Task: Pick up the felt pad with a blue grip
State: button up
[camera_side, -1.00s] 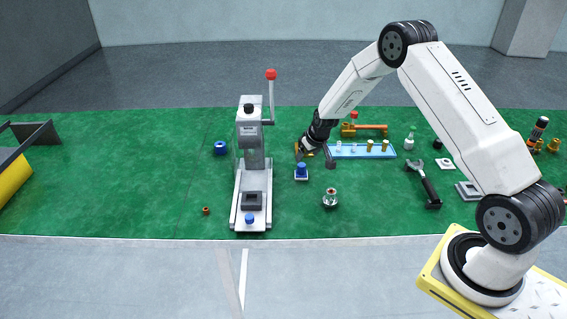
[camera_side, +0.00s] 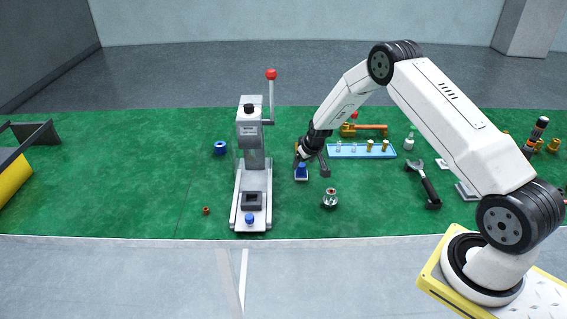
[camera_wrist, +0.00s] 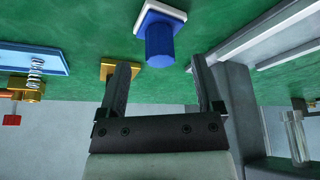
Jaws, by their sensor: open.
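The felt pad with a blue grip (camera_side: 301,173) stands on the green mat, right of the lever press. It has a pale square base and an upright blue cylinder. In the wrist view its blue grip (camera_wrist: 160,45) appears just beyond the fingertips, between the two fingers in the picture. My gripper (camera_side: 311,165) is open and empty, close to the pad. Its two fingers (camera_wrist: 161,70) stand apart in the wrist view, with no visible contact on the blue grip.
The grey lever press (camera_side: 252,180) stands just left of the pad. A metal tamper-like piece (camera_side: 330,199) is at front right. A light-blue tray (camera_side: 345,156) with small parts lies right of my gripper. A gold piece (camera_wrist: 106,72) is beside the left finger.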

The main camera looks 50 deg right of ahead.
aim_at(302, 165)
jog(key=shift+x, duration=1.6)
grip_shut()
